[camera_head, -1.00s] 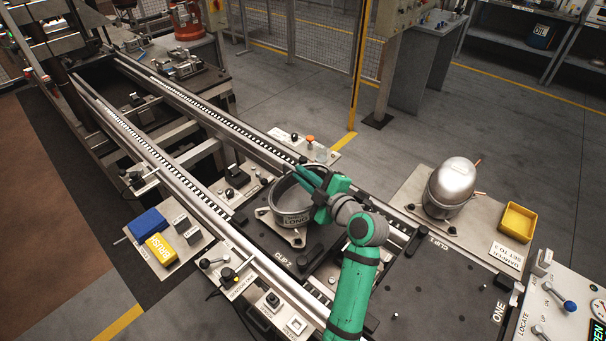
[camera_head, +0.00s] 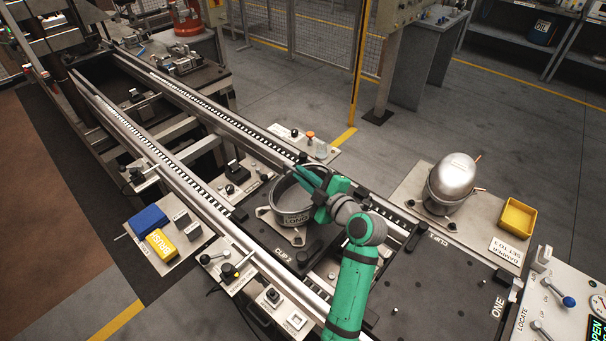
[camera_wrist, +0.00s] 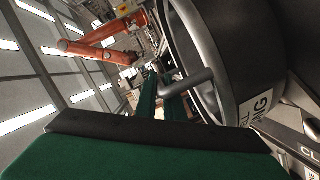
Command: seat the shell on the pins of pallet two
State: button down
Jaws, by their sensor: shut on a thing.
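The shell (camera_head: 277,207) is a grey, open-topped round housing with a label and flat feet. It is over pallet two (camera_head: 268,245), the dark plate marked CLIP 2, and looks about upright. My green gripper (camera_head: 318,190) is shut on the shell at its right rim. In the wrist view, the shell's curved wall (camera_wrist: 245,75) fills the right side, with a grey tube by the green fingers (camera_wrist: 165,98). The pins under the shell are hidden, and I cannot tell whether its feet touch the plate. A dark clip lever (camera_head: 303,258) stands close to the near foot.
Pallet one (camera_head: 440,290) lies to the right, mostly bare. A closed compressor (camera_head: 455,180) and a yellow bin (camera_head: 518,218) stand behind it. Conveyor rails (camera_head: 215,120) run back left. Blue and yellow blocks (camera_head: 160,245) sit on a side plate at left.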

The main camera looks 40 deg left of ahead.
jog(key=c, duration=1.8)
grip_release()
jog(key=shift+r, duration=0.15)
jog(key=shift+f, duration=0.3)
jog(key=v, duration=1.1)
jog(key=shift+r, duration=0.25)
jog(key=shift+a, duration=0.15)
